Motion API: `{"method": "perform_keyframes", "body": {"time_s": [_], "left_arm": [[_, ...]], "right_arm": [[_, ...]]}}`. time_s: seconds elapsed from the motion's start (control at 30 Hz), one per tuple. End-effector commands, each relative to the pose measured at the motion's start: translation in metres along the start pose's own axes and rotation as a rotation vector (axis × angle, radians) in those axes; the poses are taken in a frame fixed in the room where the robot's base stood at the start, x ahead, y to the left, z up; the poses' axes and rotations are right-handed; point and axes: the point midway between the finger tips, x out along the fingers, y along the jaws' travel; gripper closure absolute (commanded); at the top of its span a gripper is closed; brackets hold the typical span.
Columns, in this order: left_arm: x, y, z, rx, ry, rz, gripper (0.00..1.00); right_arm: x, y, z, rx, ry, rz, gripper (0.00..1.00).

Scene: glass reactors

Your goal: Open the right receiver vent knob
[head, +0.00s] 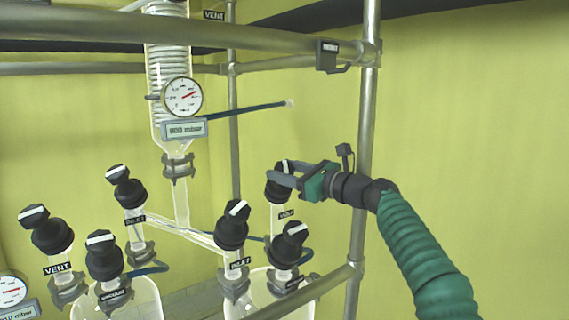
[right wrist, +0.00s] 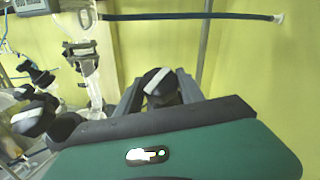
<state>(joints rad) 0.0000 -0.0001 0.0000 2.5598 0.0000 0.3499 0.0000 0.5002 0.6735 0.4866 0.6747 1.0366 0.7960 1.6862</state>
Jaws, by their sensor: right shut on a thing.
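The right receiver vent knob (head: 279,190) is a black cap with a white stripe, on a glass neck above a small VENT label (head: 287,214). My right gripper (head: 280,175) reaches in from the right and is shut on this knob. In the right wrist view the knob (right wrist: 160,86) sits between the two grey fingers, its white stripe slanting. In the head view the fingers hide part of the knob's top. My left gripper is in neither view.
Other black knobs with white stripes stand close by, such as the inlet knob (head: 232,225) and one at its right (head: 289,243). A vertical metal post (head: 362,150) stands beside my right gripper. A pressure gauge (head: 182,97) hangs at the upper left.

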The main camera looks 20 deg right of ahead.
Motion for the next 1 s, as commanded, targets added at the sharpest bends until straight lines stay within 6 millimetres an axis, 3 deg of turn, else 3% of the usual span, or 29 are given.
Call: {"method": "perform_keyframes", "body": {"time_s": [0.53,0.57,0.6,0.7,1.0], "left_arm": [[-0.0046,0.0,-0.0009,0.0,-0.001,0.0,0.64],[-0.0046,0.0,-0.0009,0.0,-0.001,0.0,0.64],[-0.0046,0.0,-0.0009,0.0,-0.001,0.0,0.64],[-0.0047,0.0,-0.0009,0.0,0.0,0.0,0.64],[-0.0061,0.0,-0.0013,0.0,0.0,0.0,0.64]], "right_arm": [[-0.0001,-0.0008,-0.001,-0.011,0.001,0.019,0.95],[-0.0001,-0.0008,-0.001,-0.011,0.001,0.019,0.51],[0.0,-0.0007,-0.001,-0.011,0.001,0.019,0.46],[0.0,-0.0005,-0.0007,-0.011,0.001,0.02,0.33],[-0.0002,-0.0006,0.0017,-0.011,0.0,0.02,0.33]]}}
